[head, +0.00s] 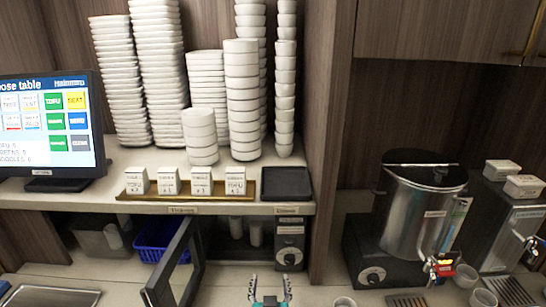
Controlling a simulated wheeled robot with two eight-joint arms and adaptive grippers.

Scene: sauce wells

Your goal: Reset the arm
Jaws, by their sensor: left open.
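My left gripper (270,285) shows at the bottom middle of the head view. Its two teal-and-grey fingers are spread apart, with nothing visible between them. It is over the lower counter, in front of the open space under the shelf. The lower part of the gripper and its arm are cut off by the bottom edge. My right gripper is not in view.
A dark-framed panel (173,265) stands tilted to the left of the gripper. A black control box (290,245) is behind it. A steel urn (416,215) stands at right, with cups (466,276) below. Stacked white bowls (243,105) fill the shelf.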

